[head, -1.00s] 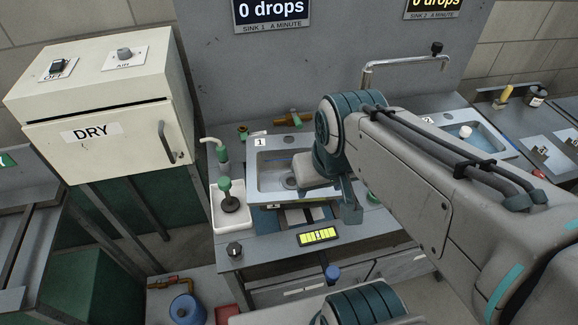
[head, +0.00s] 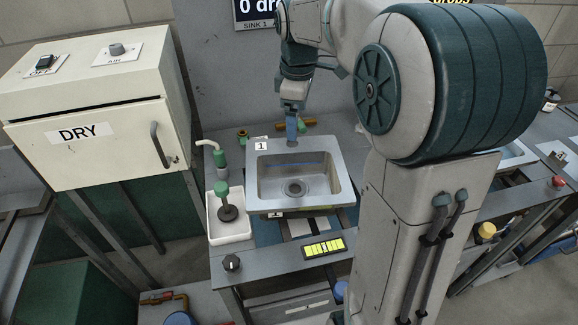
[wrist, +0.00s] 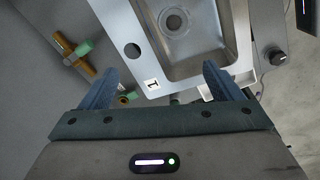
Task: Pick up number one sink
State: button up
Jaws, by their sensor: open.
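The number one sink (head: 300,176) is a grey metal basin with a round drain and a white "1" label on its back left rim corner. It sits on the bench, apparently level. My gripper (head: 291,140) points down at its back rim, near the label. In the wrist view my open gripper (wrist: 155,72) has two blue fingers spread apart with nothing between them. The sink (wrist: 186,42) lies beyond the fingertips there, with its label and rim hole between the fingers' lines. I cannot tell whether a finger touches the rim.
A white tray (head: 213,234) with a green-handled plunger-like tool stands left of the sink. A brass fitting (wrist: 77,58) lies behind it. A yellow-lit display (head: 325,247) and black knob (head: 231,263) are in front. The DRY cabinet (head: 95,125) stands at left.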

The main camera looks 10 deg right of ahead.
aim_at(292, 144)
jog(key=w+f+n, duration=0.1)
jog(key=w+f, duration=0.1)
jog(key=f, duration=0.2)
jog(key=w+f+n+b, duration=0.1)
jog(key=w+f, duration=0.1)
jog(key=f, duration=0.2)
jog(key=w+f+n, duration=0.1)
jog(key=w+f, duration=0.1)
jog(key=f, duration=0.2)
jog(key=shift+w+d+n+g, duration=0.3)
jog(key=shift+w+d+g, duration=0.05)
jog(key=shift+g, duration=0.05)
jog(key=shift+s+f, duration=0.15)
jog(key=shift+f, duration=2.7)
jog(key=shift+f, duration=0.25)
jog(key=c, duration=1.8)
jog(key=shift+c, duration=0.2)
jog(key=shift+r, duration=0.15)
